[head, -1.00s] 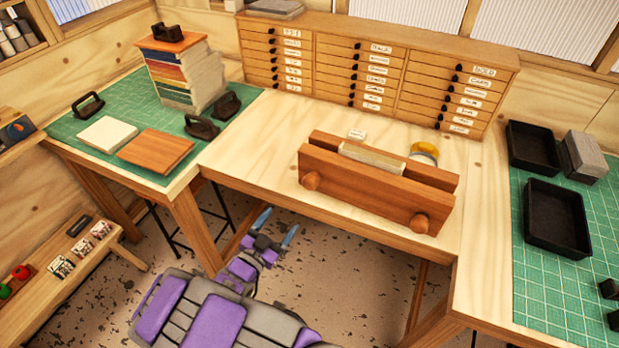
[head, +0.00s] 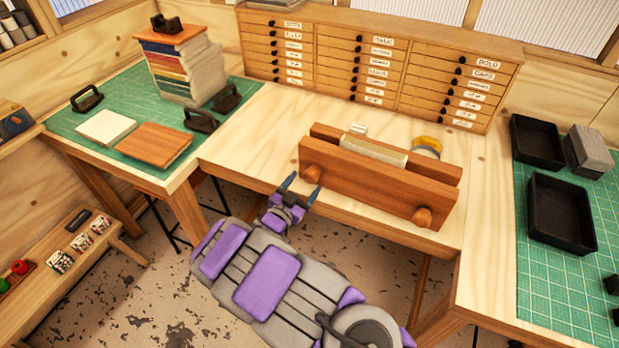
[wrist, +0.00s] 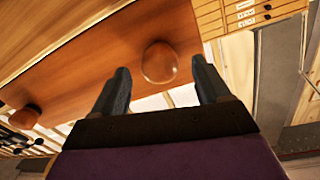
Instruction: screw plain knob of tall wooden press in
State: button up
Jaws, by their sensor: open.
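The wooden press (head: 370,190) stands on the middle bench, its two boards around a pale block (head: 374,151). Its front board carries a round left knob (head: 311,173) and a round right knob (head: 422,217). I cannot tell by markings which one is the plain knob. My gripper (head: 300,188) is open at the left knob. In the wrist view, the near knob (wrist: 159,62) lies between the spread fingers of my gripper (wrist: 161,75), with gaps either side. The other knob (wrist: 25,117) shows at the lower left.
A yellow-topped tape roll (head: 428,146) stands behind the press. A drawer cabinet (head: 375,67) lines the back. A book stack (head: 182,72) and brown board (head: 154,145) are on the left bench; black trays (head: 560,215) are on the right. The bench left of the press is clear.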

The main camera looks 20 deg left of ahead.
aim_at(308, 179)
jog(key=shift+w+d+b, duration=0.15)
jog(key=shift+w+d, duration=0.05)
jog(key=shift+w, duration=0.95)
jog(key=shift+w+d+b, duration=0.15)
jog(key=shift+w, duration=0.95)
jog(key=c, duration=1)
jog(key=shift+r+n+p, duration=0.1)
jog(key=shift+n+p, duration=0.2)
jog(key=shift+p, duration=0.3)
jog(key=n+p, duration=0.1)
jog(key=p, duration=0.2)
jog(key=shift+r+n, duration=0.15)
jog(key=shift+n, duration=0.15)
jog(key=n+p, duration=0.2)
jog(key=p, duration=0.1)
jog(key=shift+n+p, duration=1.05)
jog(key=shift+n, duration=0.15)
